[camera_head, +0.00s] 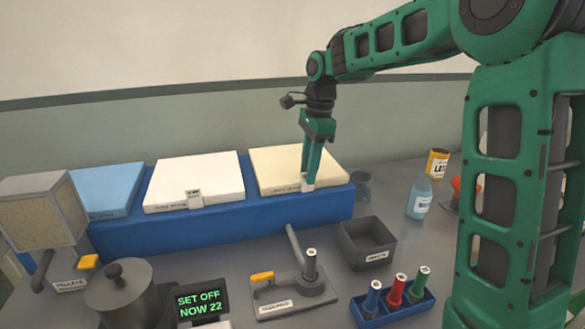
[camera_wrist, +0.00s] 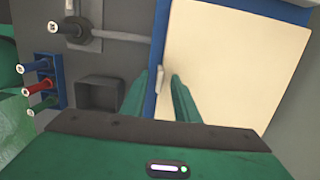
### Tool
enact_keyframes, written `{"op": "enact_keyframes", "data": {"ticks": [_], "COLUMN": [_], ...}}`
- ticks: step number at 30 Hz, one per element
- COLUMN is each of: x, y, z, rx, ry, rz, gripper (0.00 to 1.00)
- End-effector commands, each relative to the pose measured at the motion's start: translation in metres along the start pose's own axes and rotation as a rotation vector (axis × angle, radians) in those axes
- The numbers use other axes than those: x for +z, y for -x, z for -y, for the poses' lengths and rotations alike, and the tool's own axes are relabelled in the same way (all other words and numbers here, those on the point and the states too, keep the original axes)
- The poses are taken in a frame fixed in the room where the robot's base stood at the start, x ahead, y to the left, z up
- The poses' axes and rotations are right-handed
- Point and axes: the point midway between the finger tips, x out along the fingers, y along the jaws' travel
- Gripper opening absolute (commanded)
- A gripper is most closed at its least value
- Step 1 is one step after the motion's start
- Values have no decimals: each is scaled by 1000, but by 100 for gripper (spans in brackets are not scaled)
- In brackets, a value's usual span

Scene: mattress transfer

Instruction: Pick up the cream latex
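The cream latex (camera_head: 278,165) is a flat slab lying on the right end of a long blue stand (camera_head: 240,212). A small pale tab (camera_head: 307,186) is at its front edge. The slab also fills much of the wrist view (camera_wrist: 232,60), with the tab (camera_wrist: 159,79) at its left edge. My gripper (camera_head: 308,180) points down at this front edge, its tips close to the tab. In the wrist view its two green fingers (camera_wrist: 163,84) are apart, either side of the edge. I cannot tell whether they touch the tab.
A white slab (camera_head: 185,180) and a light blue slab (camera_head: 108,188) lie left on the stand. In front are a dark open bin (camera_head: 367,242), a blue rack (camera_head: 395,309) and a lever device (camera_head: 290,285). A blue bottle (camera_head: 420,197) stands right.

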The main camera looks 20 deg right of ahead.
Motion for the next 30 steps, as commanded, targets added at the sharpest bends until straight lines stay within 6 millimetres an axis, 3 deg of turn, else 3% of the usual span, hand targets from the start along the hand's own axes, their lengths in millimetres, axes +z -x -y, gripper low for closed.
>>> {"op": "enact_keyframes", "data": {"ticks": [6,9,10,30], "x": [0,0,0,1], "y": [0,0,0,0], "z": [0,0,0,0], "rx": [0,0,0,0], "ry": [0,0,0,1], "rz": [0,0,0,0], "gripper": [26,2,0,0]}}
